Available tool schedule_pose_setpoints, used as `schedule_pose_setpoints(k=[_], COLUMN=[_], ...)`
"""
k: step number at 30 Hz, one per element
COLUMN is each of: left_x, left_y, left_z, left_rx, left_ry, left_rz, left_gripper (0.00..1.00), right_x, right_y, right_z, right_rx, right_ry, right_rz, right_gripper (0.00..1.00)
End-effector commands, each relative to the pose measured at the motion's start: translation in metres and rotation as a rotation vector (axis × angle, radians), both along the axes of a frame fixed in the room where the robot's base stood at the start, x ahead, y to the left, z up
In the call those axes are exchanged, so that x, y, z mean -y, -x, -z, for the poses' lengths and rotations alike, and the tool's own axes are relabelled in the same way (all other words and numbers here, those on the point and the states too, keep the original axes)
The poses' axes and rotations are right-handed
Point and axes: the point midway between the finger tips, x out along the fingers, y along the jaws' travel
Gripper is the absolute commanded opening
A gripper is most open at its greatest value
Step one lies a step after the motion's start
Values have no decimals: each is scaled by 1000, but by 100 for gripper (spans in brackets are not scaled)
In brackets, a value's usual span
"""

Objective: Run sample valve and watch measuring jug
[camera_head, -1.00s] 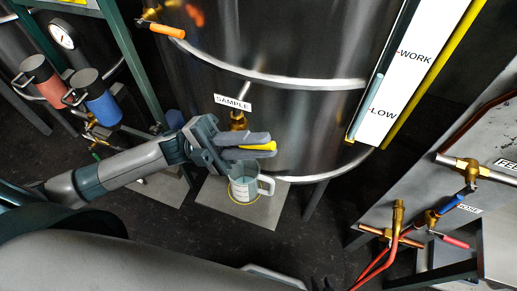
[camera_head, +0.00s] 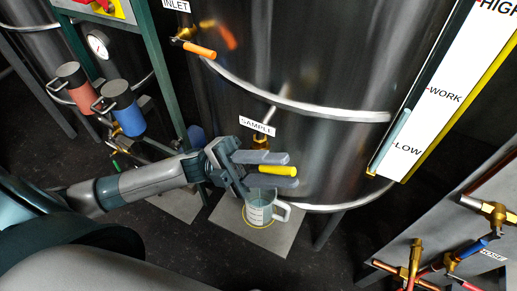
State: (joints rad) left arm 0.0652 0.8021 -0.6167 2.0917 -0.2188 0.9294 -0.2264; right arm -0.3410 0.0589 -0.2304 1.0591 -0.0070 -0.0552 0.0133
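The SAMPLE label (camera_head: 257,126) hangs on the steel tank above the brass sample valve (camera_head: 262,142). The valve's yellow handle (camera_head: 278,171) lies between the two fingers of my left gripper (camera_head: 270,170), which look closed on it. The clear measuring jug (camera_head: 259,210) stands upright below, its handle to the right, partly hidden by the lower finger. It has dark graduation marks; its liquid level is too small to read. My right gripper is not in view.
The jug stands on a grey plate (camera_head: 283,239) with a yellow ring. The steel tank (camera_head: 300,60) rises behind, with an orange-handled valve (camera_head: 200,50) and a HIGH/WORK/LOW gauge board (camera_head: 430,95). Red and blue canisters (camera_head: 125,110) are left; pipework is lower right.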

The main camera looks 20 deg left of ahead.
Motion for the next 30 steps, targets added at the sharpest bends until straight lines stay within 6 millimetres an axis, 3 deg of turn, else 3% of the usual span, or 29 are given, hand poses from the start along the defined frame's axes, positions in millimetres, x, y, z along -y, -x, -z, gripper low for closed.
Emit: schedule_pose_setpoints(k=[7, 13, 30], left_x=[-5, -23, -117], left_y=[-1, -1, -4], left_z=[4, 17, 76], left_rx=[-1, -1, -3], left_ry=[-1, -1, -3], left_rz=[-2, -2, -2], left_gripper=[32, 32, 32], right_x=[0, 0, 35], right_y=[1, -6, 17], right_z=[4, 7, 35], right_rx=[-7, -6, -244], right_ry=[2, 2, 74], right_rz=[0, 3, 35], right_gripper=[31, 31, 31])
